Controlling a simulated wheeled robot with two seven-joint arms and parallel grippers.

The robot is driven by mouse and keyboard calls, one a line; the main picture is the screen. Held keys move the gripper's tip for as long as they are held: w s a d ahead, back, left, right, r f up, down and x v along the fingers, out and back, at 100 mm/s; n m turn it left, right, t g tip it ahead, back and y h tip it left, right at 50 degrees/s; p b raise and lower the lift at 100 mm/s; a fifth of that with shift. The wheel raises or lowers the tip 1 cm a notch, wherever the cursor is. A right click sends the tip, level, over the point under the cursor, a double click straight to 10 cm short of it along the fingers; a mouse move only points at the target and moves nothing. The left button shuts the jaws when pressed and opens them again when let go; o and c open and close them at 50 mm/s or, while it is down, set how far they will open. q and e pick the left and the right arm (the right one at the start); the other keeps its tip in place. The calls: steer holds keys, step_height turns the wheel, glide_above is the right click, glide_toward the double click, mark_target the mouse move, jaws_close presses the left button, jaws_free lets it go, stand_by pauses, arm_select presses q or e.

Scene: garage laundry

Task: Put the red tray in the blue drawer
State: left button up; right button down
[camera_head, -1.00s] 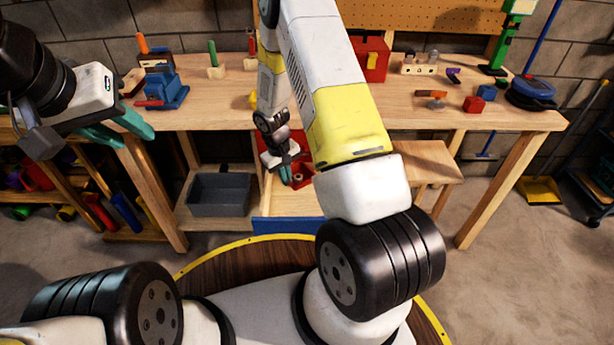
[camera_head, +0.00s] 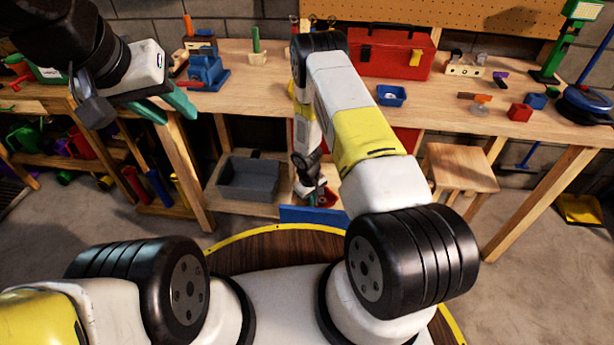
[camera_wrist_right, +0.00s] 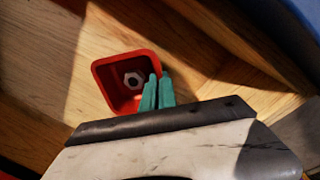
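The red tray (camera_wrist_right: 104,88), a small square bin with a metal nut inside, shows in the right wrist view over the drawer's wooden floor. My right gripper (camera_wrist_right: 158,80) has its green fingers close together, one on each side of the tray's wall. In the head view the tray (camera_head: 329,199) is partly hidden by my right gripper (camera_head: 317,198), just behind the blue drawer front (camera_head: 312,215). The drawer is open under the workbench. I cannot tell whether the tray touches its floor. My left gripper (camera_head: 162,106) is open and empty at the upper left.
The workbench (camera_head: 445,112) carries a red toolbox (camera_head: 385,58), a small blue tray (camera_head: 391,96) and a blue vise (camera_head: 207,72). A grey bin (camera_head: 248,180) stands on the lower shelf left of the drawer. A wooden stool (camera_head: 460,168) is at the right.

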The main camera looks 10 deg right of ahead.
steer(key=shift+f, duration=0.2)
steer(key=shift+f, duration=0.15)
steer(key=c, duration=1.7)
jaws_free()
